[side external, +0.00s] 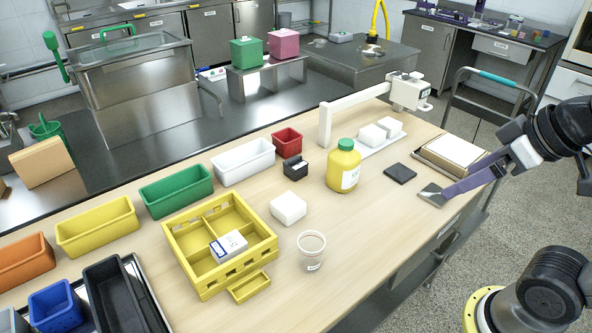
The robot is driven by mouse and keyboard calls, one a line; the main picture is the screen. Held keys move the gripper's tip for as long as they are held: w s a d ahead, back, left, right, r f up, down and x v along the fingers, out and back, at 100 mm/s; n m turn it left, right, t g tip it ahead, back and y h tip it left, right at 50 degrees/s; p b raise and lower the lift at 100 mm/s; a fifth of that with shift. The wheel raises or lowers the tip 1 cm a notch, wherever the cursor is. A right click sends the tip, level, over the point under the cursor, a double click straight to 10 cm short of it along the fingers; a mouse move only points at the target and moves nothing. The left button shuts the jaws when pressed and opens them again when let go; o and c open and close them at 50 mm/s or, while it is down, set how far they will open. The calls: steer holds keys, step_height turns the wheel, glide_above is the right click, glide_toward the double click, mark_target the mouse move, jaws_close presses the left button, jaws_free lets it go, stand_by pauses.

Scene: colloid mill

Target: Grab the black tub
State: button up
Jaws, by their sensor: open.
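A long black tub (118,296) lies at the lower left of the side external view, open side up, in a shallow metal tray. It stands beside a blue bin, and its near end is cut off by the picture edge. A much smaller black box (295,168) stands near the red bin. My gripper (442,192) is at the right end of the table, far from the long black tub. It is open and holds nothing that I can see.
Between them are a yellow divided crate (218,245) with a small box in it, a clear cup (311,250), a white block (288,208) and a yellow jar (343,166). Green (176,191), white (243,161) and yellow (97,226) bins line the back. The front right tabletop is clear.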

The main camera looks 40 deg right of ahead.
steer(key=w+r+t, duration=0.1)
steer(key=w+r, duration=0.6)
steer(key=w, duration=0.2)
steer(key=g, duration=0.3)
glide_above(297, 163)
steer(key=s, duration=0.5)
step_height(297, 163, down, 23)
steer(key=x, duration=0.7)
steer(key=shift+w+r, duration=0.1)
steer(key=shift+w, duration=0.05)
steer(key=shift+x, duration=3.1)
steer(key=shift+a, duration=0.1)
steer(key=shift+c, duration=0.3)
